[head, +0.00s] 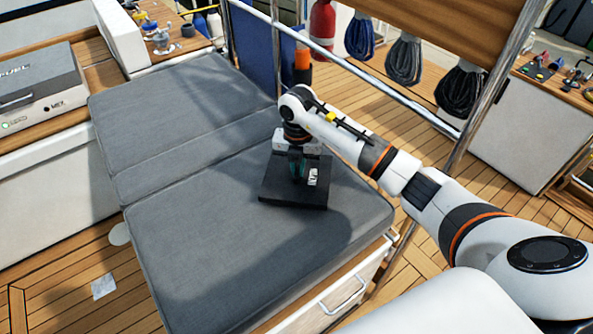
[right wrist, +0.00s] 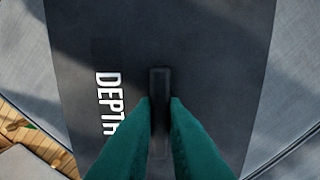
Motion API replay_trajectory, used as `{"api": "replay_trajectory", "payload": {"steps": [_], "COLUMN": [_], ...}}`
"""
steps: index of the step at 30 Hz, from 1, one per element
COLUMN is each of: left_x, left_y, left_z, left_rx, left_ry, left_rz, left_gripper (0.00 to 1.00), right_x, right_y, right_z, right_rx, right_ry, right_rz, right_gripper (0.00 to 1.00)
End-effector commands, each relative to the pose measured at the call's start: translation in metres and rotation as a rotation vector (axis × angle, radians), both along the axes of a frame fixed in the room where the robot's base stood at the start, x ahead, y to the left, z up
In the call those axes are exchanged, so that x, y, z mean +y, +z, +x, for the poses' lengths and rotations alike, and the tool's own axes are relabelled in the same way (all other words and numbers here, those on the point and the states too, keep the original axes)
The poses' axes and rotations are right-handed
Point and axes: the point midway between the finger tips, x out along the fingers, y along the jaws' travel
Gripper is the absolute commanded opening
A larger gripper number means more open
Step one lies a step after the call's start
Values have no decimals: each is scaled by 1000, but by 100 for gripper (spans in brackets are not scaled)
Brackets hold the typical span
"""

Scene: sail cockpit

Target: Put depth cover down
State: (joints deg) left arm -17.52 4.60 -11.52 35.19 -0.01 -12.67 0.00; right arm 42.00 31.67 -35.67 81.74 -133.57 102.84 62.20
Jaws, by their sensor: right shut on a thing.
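The depth cover (head: 283,191) is a flat black square panel with white lettering, lying flat at or just above the grey cushion (head: 250,245). In the right wrist view the cover (right wrist: 215,60) fills most of the picture, with "DEPTH" on it and a raised black handle (right wrist: 160,85) in its middle. My right gripper (head: 298,172) is over the cover from above. Its green fingers (right wrist: 160,125) are shut on the handle from both sides. I cannot tell whether the cover's underside touches the cushion. My left gripper is not in view.
A second grey cushion (head: 175,95) lies beyond. A grey "FUEL" box (head: 40,85) stands at the left. The near cushion is clear around the cover.

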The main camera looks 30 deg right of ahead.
Motion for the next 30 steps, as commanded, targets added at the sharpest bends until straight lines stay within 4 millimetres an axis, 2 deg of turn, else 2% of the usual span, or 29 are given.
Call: {"api": "replay_trajectory", "payload": {"steps": [1, 4, 14, 15, 18, 26, 30], "left_x": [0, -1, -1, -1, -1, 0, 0], "left_y": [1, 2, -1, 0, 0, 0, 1], "left_z": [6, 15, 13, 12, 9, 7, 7], "left_rx": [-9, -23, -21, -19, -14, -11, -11], "left_ry": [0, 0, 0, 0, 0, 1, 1], "left_rz": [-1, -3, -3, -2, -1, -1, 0], "left_gripper": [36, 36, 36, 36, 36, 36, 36], "right_x": [1, 0, 0, 0, 0, 0, 0], "right_y": [-9, -18, -22, -21, -21, -20, -11], "right_z": [0, 0, 0, 0, 0, 0, 1], "right_rx": [3, 1, -1, -1, -1, -1, -3], "right_ry": [-1, -1, -1, -1, -1, -1, 0], "right_rz": [2, 1, 0, 1, 1, 1, 0], "right_gripper": [0, 0, 0, 18, 33, 33, 33]}}
